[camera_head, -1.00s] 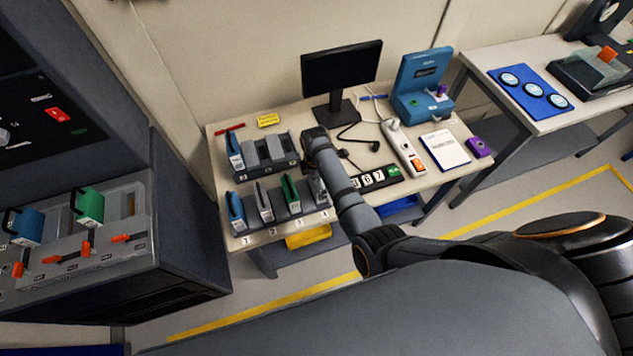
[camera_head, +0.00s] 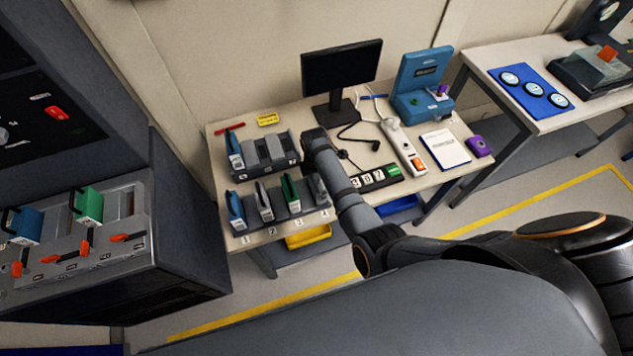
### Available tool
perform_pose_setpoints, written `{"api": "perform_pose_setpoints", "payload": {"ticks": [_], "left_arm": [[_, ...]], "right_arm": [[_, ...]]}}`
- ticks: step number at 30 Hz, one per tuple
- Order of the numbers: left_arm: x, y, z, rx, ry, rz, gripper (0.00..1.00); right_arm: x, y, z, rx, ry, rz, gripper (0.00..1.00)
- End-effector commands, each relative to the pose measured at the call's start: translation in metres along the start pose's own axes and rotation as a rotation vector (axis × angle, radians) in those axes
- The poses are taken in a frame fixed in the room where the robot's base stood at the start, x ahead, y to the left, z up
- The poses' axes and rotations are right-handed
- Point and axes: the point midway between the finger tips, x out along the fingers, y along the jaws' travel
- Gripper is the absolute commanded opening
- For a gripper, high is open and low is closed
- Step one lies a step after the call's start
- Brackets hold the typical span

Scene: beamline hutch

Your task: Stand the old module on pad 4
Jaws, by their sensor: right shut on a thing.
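The front rack on the table has pads numbered 1 to 4. A blue module (camera_head: 235,208) stands at pad 1, a grey one (camera_head: 263,203) at pad 2 and a green one (camera_head: 290,193) at pad 3. At pad 4 (camera_head: 325,212) a grey upright shape (camera_head: 318,188), apparently the old module, shows partly beside my right arm. My right gripper (camera_head: 313,172) is over pad 4, shut on this module; its fingers are mostly hidden. I cannot tell whether the module's base touches the pad. My left gripper is not in view.
A second rack (camera_head: 285,163) stands just behind, with a blue module (camera_head: 234,150) at its left. A cabinet with module slots (camera_head: 120,235) is at left.

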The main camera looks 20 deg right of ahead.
Motion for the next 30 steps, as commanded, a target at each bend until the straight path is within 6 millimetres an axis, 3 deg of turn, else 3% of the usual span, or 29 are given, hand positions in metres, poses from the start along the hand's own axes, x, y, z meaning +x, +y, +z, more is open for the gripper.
{"api": "perform_pose_setpoints", "payload": {"ticks": [30], "left_arm": [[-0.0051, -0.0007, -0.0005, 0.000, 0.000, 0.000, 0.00]], "right_arm": [[0.0028, 0.0004, 0.0002, 0.000, 0.000, 0.001, 0.50]]}}
